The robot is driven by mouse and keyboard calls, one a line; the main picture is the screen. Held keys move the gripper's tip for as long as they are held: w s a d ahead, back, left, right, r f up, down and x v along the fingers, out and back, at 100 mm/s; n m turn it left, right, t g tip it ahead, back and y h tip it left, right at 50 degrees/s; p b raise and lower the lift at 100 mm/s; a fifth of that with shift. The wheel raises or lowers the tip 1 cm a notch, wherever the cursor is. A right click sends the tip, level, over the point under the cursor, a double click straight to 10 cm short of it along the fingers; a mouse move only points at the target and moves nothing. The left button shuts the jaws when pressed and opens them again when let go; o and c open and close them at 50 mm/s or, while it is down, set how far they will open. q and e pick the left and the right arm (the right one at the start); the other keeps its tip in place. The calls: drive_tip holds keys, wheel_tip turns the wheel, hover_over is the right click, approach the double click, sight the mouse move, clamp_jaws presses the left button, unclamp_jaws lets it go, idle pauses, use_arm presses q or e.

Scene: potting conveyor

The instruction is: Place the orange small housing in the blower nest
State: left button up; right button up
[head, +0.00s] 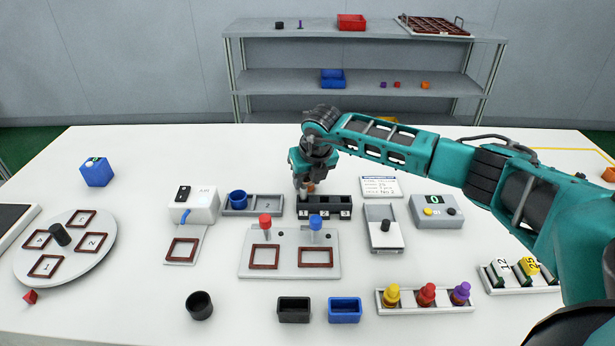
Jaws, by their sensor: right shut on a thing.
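My right gripper (306,188) is at the middle of the table, pointing down over the left end of a black slotted block (331,212). It is shut on a small orange piece, the orange small housing (310,187), mostly hidden by the fingers. I cannot tell whether the housing is still touching the block. The blower (195,204), a white box marked AIR, stands to the left. Its nest (182,250), a dark red square frame on a grey plate, lies in front of it and looks empty. My left gripper is not in view.
Between gripper and blower is a grey tray (265,212) with a blue cup (238,199). A fixture plate (290,266) with red and blue knobs (265,221) stands in front. A numbered turntable (75,272) is at left. Bare table lies around the dark cup (199,305).

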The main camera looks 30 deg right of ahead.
drive_tip(key=shift+f, duration=0.2)
drive_tip(key=o, duration=1)
drive_tip(key=shift+r, duration=0.1)
